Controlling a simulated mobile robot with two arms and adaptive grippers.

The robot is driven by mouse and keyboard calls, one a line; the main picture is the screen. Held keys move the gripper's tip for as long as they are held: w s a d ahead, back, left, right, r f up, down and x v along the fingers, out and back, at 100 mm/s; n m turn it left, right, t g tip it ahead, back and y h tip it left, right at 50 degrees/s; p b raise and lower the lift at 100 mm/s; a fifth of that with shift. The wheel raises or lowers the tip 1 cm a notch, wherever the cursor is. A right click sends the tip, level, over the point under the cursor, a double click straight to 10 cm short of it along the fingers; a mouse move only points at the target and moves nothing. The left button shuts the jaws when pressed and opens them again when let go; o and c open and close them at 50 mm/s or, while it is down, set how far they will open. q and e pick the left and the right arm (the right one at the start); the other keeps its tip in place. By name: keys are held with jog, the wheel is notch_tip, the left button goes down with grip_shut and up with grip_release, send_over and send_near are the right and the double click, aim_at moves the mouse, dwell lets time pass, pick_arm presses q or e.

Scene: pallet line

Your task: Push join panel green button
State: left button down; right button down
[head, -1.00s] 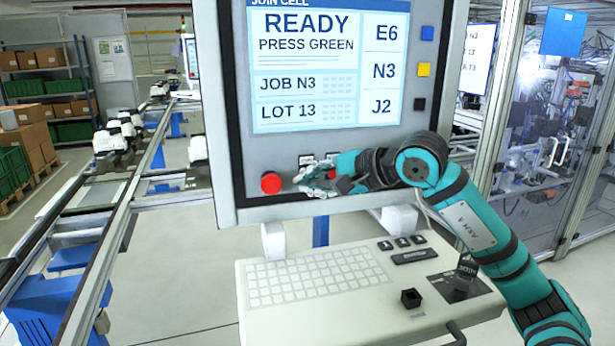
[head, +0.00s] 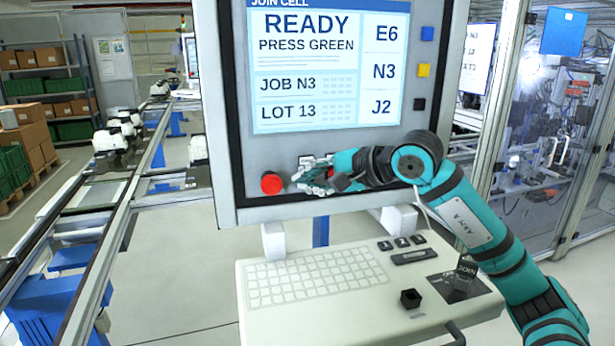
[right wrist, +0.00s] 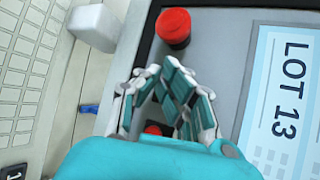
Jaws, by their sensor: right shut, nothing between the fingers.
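The join panel (head: 270,150) is an upright grey console whose screen (head: 325,110) reads "READY, PRESS GREEN". My right gripper (head: 300,176) is shut and empty in front of the panel's lower button row. Its fingertips are just right of a large red button (head: 271,183). In the right wrist view the closed fingers (right wrist: 160,70) lie over the panel, below that red button (right wrist: 174,27). A second red part (right wrist: 153,129) shows behind the fingers. No green button is visible; my gripper covers part of the row. Whether the fingertips touch the panel cannot be told. My left gripper is out of view.
A keyboard shelf (head: 250,325) juts out below. A conveyor (head: 100,215) runs at left, and a glazed machine cell (head: 545,150) stands at right.

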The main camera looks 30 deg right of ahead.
jog(key=shift+w+d, duration=0.1)
jog(key=shift+w, duration=0.1)
dwell(0.3)
dwell(0.3)
jog(key=shift+s+a+b, duration=0.3)
jog(key=shift+s+b, duration=0.35)
jog(key=shift+s, duration=0.2)
jog(key=shift+s+a+b, duration=0.25)
jog(key=shift+s+b, duration=0.3)
jog(key=shift+s, duration=0.25)
jog(key=shift+s+a+b, duration=0.25)
jog(key=shift+s+b, duration=0.3)
jog(key=shift+s, duration=0.2)
jog(key=shift+s+a+b, duration=0.25)
jog(key=shift+s+b, duration=0.3)
jog(key=shift+s, duration=0.25)
